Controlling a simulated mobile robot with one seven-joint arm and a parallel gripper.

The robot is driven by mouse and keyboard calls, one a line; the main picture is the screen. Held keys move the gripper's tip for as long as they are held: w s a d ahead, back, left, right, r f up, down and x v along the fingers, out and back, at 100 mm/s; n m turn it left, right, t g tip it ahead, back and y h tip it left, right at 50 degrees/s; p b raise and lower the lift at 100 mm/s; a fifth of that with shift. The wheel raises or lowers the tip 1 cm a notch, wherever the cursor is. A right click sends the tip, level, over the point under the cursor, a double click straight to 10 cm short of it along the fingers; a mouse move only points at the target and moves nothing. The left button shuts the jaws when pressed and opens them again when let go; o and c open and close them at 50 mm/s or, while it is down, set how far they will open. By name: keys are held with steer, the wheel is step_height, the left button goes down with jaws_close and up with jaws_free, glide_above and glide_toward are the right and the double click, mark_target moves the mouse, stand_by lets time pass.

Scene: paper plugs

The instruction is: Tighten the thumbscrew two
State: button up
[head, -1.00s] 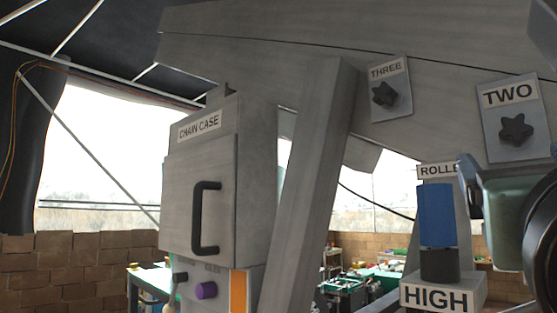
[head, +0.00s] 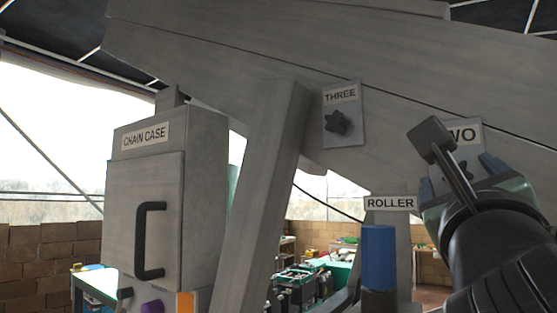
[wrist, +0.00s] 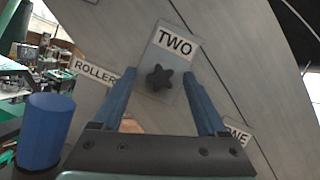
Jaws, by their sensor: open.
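Thumbscrew two (wrist: 159,77) is a dark star-shaped knob on a grey plate (wrist: 178,42) labelled TWO, fixed to the sloping grey machine side. In the wrist view it shows between and beyond the tips of my gripper's two blue fingers. My gripper (wrist: 158,82) is open and empty, facing the plate, with one finger to each side of the knob. I cannot tell how far the tips are from the plate. In the head view my gripper (head: 457,175) is in front of the plate and hides most of the knob and part of the label.
Thumbscrew three (head: 337,122) sits on its own plate to the left. A blue cylinder (head: 378,257) stands below the ROLLER label (head: 390,203); it also shows at left in the wrist view (wrist: 47,130). A partly hidden label (wrist: 237,135) is at lower right. The chain case (head: 150,190) has a black handle.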

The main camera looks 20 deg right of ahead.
steer(key=shift+w+d+r, duration=0.2)
steer(key=shift+w+d, duration=0.05)
steer(key=shift+d, duration=0.15)
steer(key=shift+w, duration=0.1)
jaws_close()
steer(key=shift+a+f+m+h, duration=0.1)
steer(key=shift+m+h, duration=0.2)
steer(key=shift+m, duration=0.2)
